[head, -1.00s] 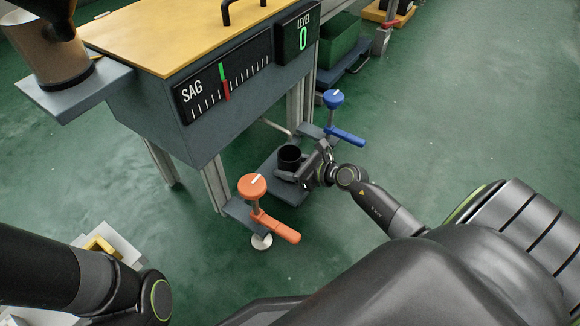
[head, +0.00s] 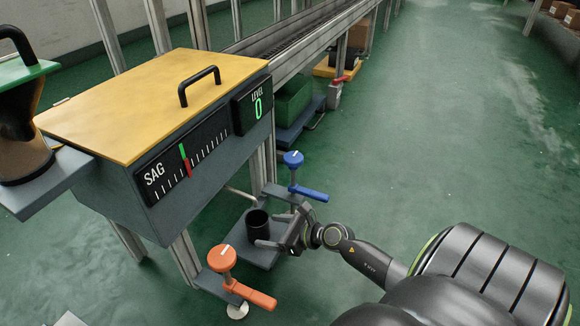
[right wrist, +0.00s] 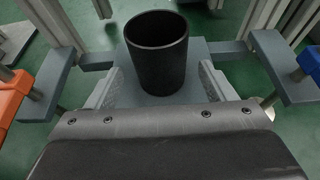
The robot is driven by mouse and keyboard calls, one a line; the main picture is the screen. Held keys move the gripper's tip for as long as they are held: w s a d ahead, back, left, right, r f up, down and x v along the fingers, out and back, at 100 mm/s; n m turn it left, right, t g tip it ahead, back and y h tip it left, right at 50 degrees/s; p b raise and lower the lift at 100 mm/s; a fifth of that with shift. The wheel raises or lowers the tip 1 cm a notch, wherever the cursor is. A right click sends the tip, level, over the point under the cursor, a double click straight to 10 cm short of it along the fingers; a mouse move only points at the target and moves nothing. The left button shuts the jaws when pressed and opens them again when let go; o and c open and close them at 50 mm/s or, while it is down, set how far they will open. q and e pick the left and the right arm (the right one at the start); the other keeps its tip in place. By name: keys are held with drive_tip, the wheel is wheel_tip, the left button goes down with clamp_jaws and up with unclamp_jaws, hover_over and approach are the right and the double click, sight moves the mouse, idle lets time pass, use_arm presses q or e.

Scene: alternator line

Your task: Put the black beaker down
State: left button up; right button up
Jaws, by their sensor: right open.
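The black beaker (head: 257,226) stands upright on a low grey shelf (head: 262,258) below the yellow-topped machine. In the right wrist view the beaker (right wrist: 157,52) sits between the two fingers of my right gripper, with a gap showing on each side. My right gripper (head: 276,228) is open around the beaker, reaching in from the right; in the right wrist view its fingers (right wrist: 158,92) lie left and right of the beaker. The beaker's base rests on the shelf plate (right wrist: 190,92). My left gripper is not in view.
An orange-handled valve (head: 222,258) stands left of the shelf and a blue-handled one (head: 293,160) to its right, both close to my right gripper. The machine (head: 150,110) with its SAG gauge overhangs behind. Green floor (head: 420,150) is clear on the right.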

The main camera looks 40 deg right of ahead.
drive_tip(key=p+v, duration=0.1)
drive_tip(key=v, duration=0.6)
drive_tip(key=shift+p, duration=0.3)
drive_tip(key=shift+a, duration=0.1)
